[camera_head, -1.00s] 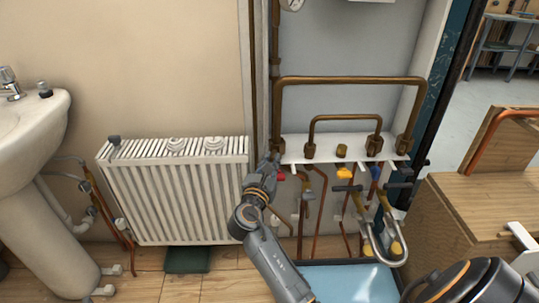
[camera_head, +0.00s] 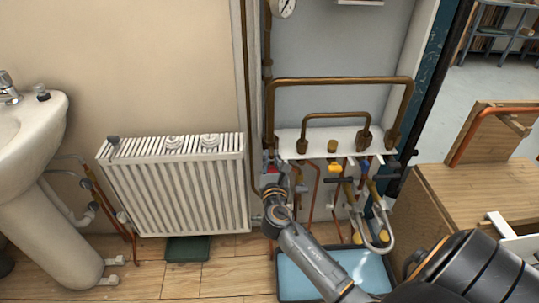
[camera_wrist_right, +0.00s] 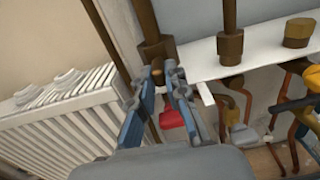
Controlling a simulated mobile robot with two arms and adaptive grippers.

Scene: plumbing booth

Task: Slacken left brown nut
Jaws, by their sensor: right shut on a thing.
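The left brown nut (camera_head: 269,142) sits at the bottom of the leftmost brown pipe, at the left end of the white bracket (camera_head: 318,153). In the right wrist view the left brown nut (camera_wrist_right: 155,50) is at the upper middle. My right gripper (camera_head: 270,163) reaches up to it from below. In the wrist view the blue-grey fingers of my right gripper (camera_wrist_right: 156,72) stand on either side of a small brown part just below the nut's wide body, closed on it. The exact contact is partly hidden by the fingers. My left gripper is out of view.
A red valve handle (camera_wrist_right: 170,118) is close beside the fingers. Further brown nuts (camera_wrist_right: 230,48) and a yellow handle (camera_head: 336,167) lie to the right. The white radiator (camera_head: 178,185) stands close on the left. A blue tray (camera_head: 300,280) is on the floor below.

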